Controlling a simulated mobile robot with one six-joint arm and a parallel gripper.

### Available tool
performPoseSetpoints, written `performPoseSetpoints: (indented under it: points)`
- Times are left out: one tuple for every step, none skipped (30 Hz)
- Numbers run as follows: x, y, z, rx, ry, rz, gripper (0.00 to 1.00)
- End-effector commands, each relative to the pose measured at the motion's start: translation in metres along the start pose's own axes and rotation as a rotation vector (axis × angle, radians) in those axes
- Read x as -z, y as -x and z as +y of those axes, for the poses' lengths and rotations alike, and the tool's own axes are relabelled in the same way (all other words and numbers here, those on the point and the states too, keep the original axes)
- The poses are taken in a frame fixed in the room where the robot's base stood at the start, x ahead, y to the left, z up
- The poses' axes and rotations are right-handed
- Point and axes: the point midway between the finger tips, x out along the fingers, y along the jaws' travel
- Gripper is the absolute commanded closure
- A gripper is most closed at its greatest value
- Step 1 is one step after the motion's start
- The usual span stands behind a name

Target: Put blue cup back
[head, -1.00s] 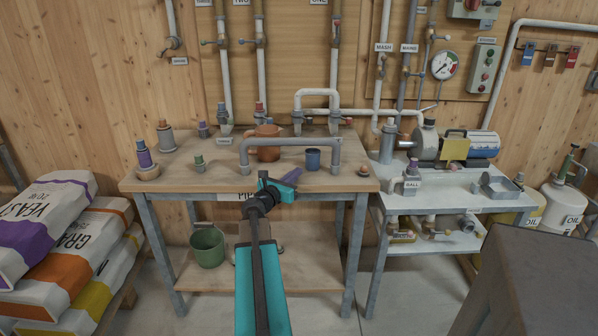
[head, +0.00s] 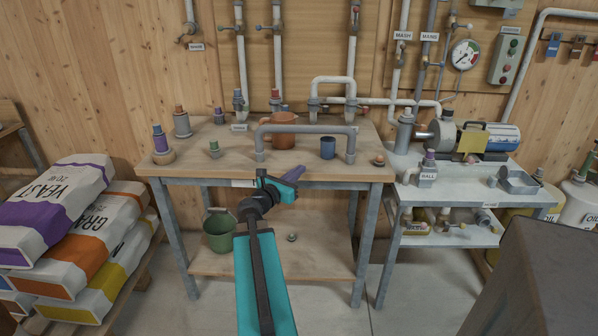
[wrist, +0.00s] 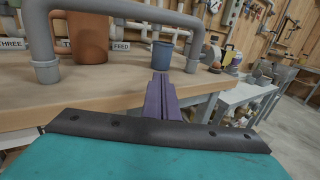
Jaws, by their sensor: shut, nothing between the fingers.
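The blue cup (head: 328,147) stands upright on the wooden table, just behind the grey pipe arch near its right leg. In the wrist view the blue cup (wrist: 162,56) is beyond my fingertips, beside the arch's leg. My gripper (head: 296,172) is shut and empty in front of the table's front edge, below and left of the cup in the head view. Its purple fingers (wrist: 162,98) lie together in the wrist view and do not touch the cup.
The grey pipe arch (head: 305,128) stands on the wooden table (head: 185,165) before a brown jug (head: 284,133). Capped fittings stand at left. A metal side table (head: 465,187) is at right, feed sacks (head: 65,205) at left, a green bucket (head: 219,232) on the lower shelf.

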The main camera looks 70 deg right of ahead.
Motion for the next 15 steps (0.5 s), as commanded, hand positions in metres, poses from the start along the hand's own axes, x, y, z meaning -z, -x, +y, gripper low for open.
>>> performPoseSetpoints:
  points:
    - [0.000, 0.000, 0.000, 0.000, 0.000, 0.000, 1.00]
    - [0.000, 0.000, 0.000, 0.000, 0.000, 0.000, 1.00]
    - [0.000, 0.000, 0.000, 0.000, 0.000, 0.000, 1.00]
    - [0.000, 0.000, 0.000, 0.000, 0.000, 0.000, 1.00]
    - [0.000, 0.000, 0.000, 0.000, 0.000, 0.000, 1.00]
    - [-0.001, 0.000, 0.000, -0.001, 0.000, 0.000, 1.00]
    - [-0.002, 0.000, 0.000, -0.001, 0.000, 0.000, 1.00]
    - [-0.003, 0.000, -0.001, -0.002, 0.000, 0.000, 1.00]
    - [-0.005, 0.000, -0.001, -0.003, 0.000, -0.001, 1.00]
    - [-0.007, 0.001, -0.002, -0.004, 0.000, -0.001, 1.00]
    - [-0.009, 0.001, -0.002, -0.005, 0.000, -0.001, 1.00]
    - [-0.012, 0.001, -0.003, -0.007, 0.000, -0.001, 1.00]
    - [-0.014, 0.001, -0.004, -0.009, 0.001, -0.001, 1.00]
    - [-0.016, 0.001, -0.005, -0.011, 0.001, 0.000, 1.00]
    - [-0.018, 0.001, -0.006, -0.014, 0.001, 0.000, 1.00]
